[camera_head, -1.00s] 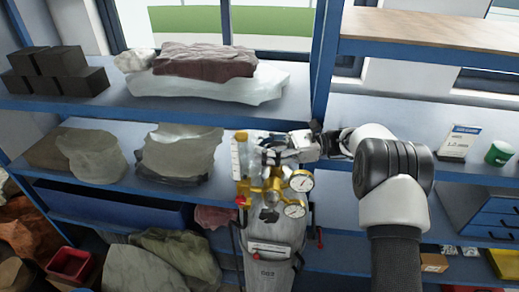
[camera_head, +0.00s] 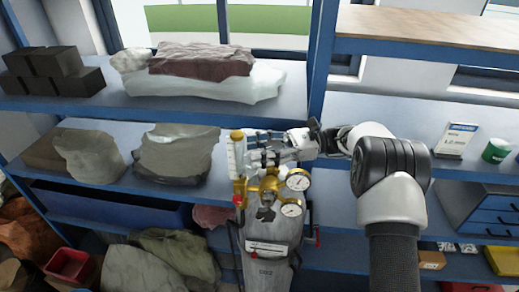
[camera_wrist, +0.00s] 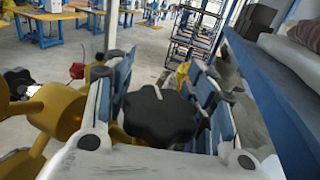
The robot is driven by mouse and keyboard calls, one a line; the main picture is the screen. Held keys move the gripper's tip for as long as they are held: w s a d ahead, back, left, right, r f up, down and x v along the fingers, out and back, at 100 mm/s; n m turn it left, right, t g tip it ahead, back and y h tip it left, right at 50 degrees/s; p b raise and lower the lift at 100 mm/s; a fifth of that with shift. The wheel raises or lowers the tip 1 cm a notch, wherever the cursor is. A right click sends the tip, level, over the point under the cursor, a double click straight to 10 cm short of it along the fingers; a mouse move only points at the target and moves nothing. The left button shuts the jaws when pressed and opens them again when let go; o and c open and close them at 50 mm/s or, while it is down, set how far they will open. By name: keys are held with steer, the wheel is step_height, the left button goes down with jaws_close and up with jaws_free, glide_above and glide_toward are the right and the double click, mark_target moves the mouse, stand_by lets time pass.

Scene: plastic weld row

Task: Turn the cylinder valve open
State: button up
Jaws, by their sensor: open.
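The grey gas cylinder (camera_head: 266,268) stands upright with a brass regulator (camera_head: 268,184) and two round gauges at its top. In the wrist view a black lobed valve knob (camera_wrist: 160,115) sits between the two fingers of my gripper (camera_wrist: 160,80). Gaps show between the knob and both fingers, so the gripper looks open around it. In the head view my gripper (camera_head: 258,150) reaches in from the right just above the brass fittings and hides the knob there. Brass parts (camera_wrist: 55,110) lie close beside the left finger in the wrist view.
A flow tube (camera_head: 235,158) with a yellow cap stands beside the gripper's tips. Blue shelves (camera_head: 120,100) with folded cloth and bags are behind and left. A blue shelf edge (camera_wrist: 270,85) runs close along the right in the wrist view. Open floor lies beyond.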

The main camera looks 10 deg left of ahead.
steer(key=v, duration=0.7)
steer(key=shift+w+d, duration=0.1)
steer(key=shift+d, duration=0.1)
steer(key=shift+o, duration=0.4)
